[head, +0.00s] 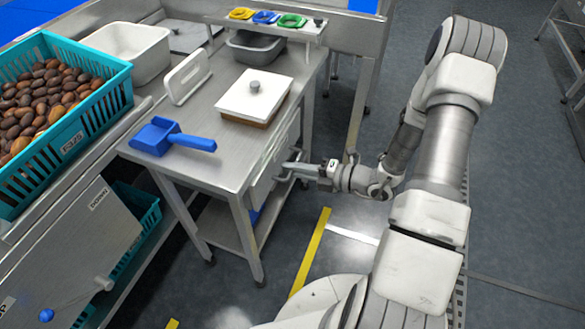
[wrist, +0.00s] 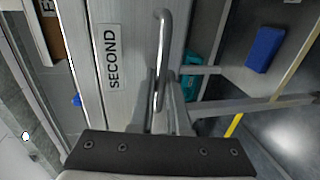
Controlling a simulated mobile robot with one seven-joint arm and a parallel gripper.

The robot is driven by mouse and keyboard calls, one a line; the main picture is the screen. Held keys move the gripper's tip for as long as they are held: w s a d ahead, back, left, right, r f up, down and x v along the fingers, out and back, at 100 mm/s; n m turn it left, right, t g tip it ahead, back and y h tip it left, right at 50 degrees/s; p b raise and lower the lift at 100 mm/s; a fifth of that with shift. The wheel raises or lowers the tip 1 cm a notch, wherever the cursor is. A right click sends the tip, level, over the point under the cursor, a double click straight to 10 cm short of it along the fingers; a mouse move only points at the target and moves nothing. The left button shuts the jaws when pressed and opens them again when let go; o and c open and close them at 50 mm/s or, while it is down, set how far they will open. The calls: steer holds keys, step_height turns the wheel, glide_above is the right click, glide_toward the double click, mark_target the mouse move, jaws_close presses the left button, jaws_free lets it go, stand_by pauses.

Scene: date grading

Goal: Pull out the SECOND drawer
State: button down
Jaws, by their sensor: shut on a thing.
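The drawer front labelled SECOND (wrist: 112,72) fills the upper left of the wrist view, with its metal bar handle (wrist: 163,40) beside the label. In the head view, the drawer front (head: 264,182) is on the right side of the steel table. My gripper (head: 306,168) is at that side, reaching in from the right. In the wrist view, its fingers (wrist: 160,112) are shut on the handle, one on each side of the bar. I cannot tell whether the drawer is slightly out or flush.
The steel table (head: 225,165) holds a blue scoop (head: 168,137) and a white-lidded box (head: 254,96). A teal crate of dates (head: 95,128) is at the left. The floor (head: 320,225) right of the table is open, with yellow tape.

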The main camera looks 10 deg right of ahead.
steer(key=f+p+v, duration=0.2)
steer(key=v, duration=0.9)
steer(key=f+p+v, duration=0.2)
steer(key=p+v, duration=0.1)
steer(key=v, duration=0.7)
steer(key=shift+v, duration=0.85)
steer(key=shift+f, duration=0.3)
steer(key=c, duration=0.9)
jaws_free()
steer(key=p+v, duration=0.2)
steer(key=v, duration=1.5)
steer(key=shift+s+d, duration=0.1)
steer(key=shift+d, duration=0.1)
